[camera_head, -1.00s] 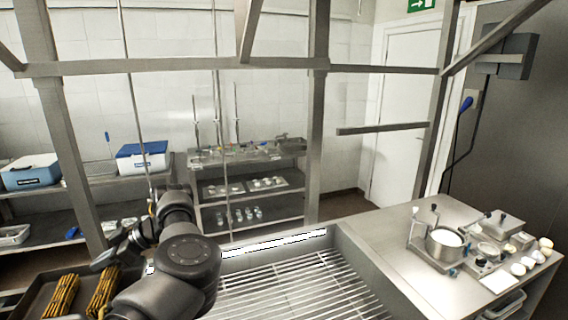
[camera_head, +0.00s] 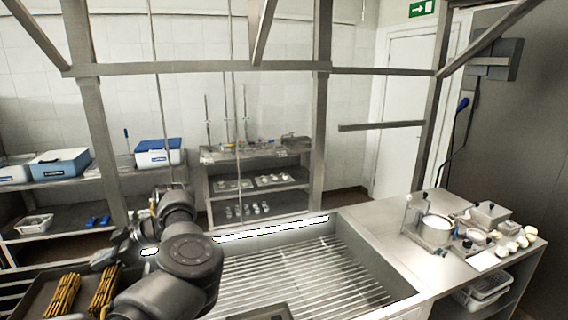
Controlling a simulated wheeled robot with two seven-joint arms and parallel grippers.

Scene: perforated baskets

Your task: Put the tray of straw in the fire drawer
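The tray of straw (camera_head: 38,312) is a dark shallow tray at the bottom left, cut off by the picture edge. Two yellow-brown straw bundles (camera_head: 62,294) lie in it side by side. My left gripper (camera_head: 104,260) is at the tray's far right side. Its fingertips are small and dark, but the tray keeps its place with it while the room shifts, so it appears shut on the tray's edge. My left arm hides the tray's right part. My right gripper is out of view. I cannot make out a fire drawer.
A steel basin with a slatted grate (camera_head: 300,275) lies ahead, framed by metal posts (camera_head: 318,120). A counter (camera_head: 385,225) at right bears a pot (camera_head: 436,230) and several small white items. Shelves with cool boxes (camera_head: 158,153) stand behind.

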